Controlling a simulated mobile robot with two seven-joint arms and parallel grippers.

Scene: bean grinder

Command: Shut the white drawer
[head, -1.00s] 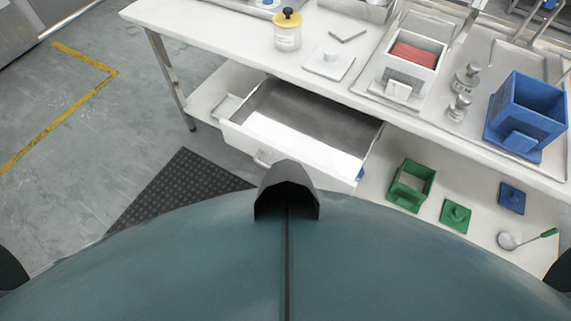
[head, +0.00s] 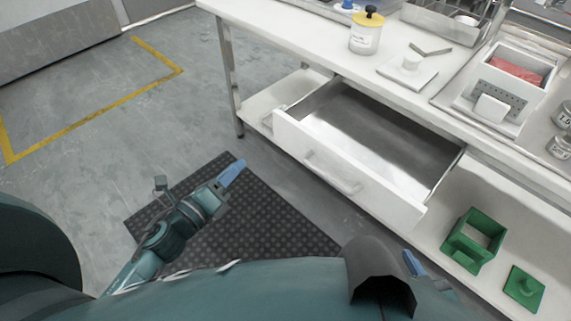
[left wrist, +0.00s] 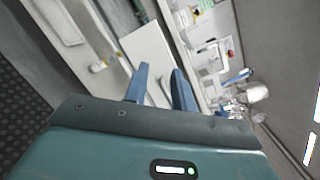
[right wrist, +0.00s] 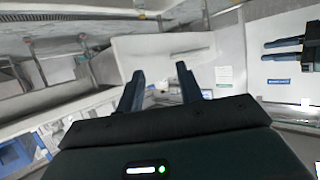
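The white drawer (head: 318,166) is pulled out from under the white table in the head view and looks empty. Its front has a bar handle (head: 333,174). My left gripper (head: 231,173) is above the dark floor mat, left of the drawer front and apart from it. In the left wrist view its two blue fingers (left wrist: 160,84) are apart with nothing between them. In the head view, a blue fingertip of my right gripper (head: 413,263) shows just below the drawer's near right corner. In the right wrist view its fingers (right wrist: 161,84) are apart and empty.
The table (head: 290,38) holds a yellow-lidded jar (head: 365,36) and a white box with red contents (head: 510,78). A green open box (head: 472,241) and a green lid (head: 524,288) lie on the lower shelf. The floor left of the drawer is clear.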

